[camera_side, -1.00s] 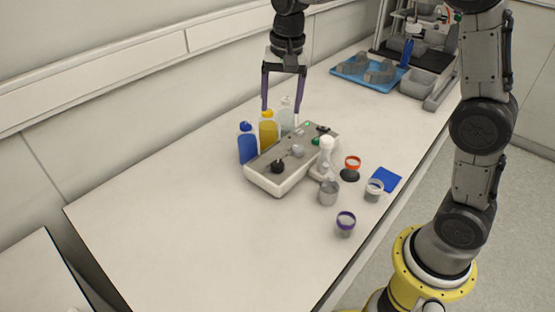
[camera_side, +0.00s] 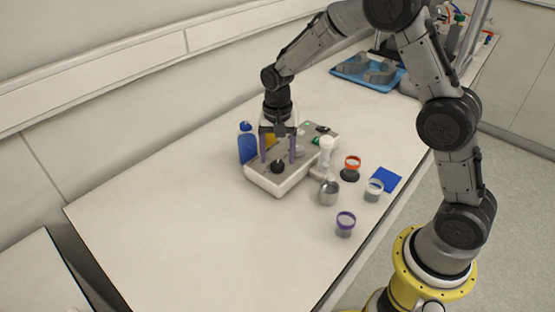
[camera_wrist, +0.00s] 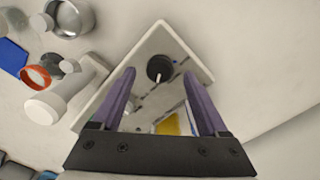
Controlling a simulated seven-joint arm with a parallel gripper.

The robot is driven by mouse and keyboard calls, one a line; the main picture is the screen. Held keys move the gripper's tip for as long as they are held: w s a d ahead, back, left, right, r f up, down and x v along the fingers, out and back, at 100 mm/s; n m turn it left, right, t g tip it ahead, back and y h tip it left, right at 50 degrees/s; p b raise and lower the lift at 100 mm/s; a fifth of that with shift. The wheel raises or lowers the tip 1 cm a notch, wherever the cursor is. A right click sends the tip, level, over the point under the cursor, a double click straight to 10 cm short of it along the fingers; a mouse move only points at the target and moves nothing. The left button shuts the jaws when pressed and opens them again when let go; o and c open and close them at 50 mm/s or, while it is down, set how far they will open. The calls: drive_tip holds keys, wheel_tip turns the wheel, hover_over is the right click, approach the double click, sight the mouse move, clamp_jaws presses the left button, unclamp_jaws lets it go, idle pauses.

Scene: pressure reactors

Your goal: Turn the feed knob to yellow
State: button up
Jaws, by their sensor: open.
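The feed unit is a pale box with a grey top panel (camera_side: 262,176) on the table. A round black knob (camera_side: 277,167) sits near its front end; it also shows in the wrist view (camera_wrist: 160,68) with a white pointer line toward the bottom of the picture. My gripper (camera_side: 278,157) is open, its purple fingers apart above the panel, close to the black knob. In the wrist view the knob lies beyond the fingertips (camera_wrist: 160,80), roughly between them, and nothing is held. I cannot read the markings around the knob.
A blue bottle (camera_side: 247,146) stands just left of the box. A white dispenser (camera_side: 325,155), a metal cup (camera_side: 329,193), a red-ringed cup (camera_side: 352,165) and a purple-ringed cup (camera_side: 345,222) stand to the right. The front left of the table is clear.

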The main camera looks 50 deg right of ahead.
drive_tip(key=shift+f, duration=1)
clamp_jaws()
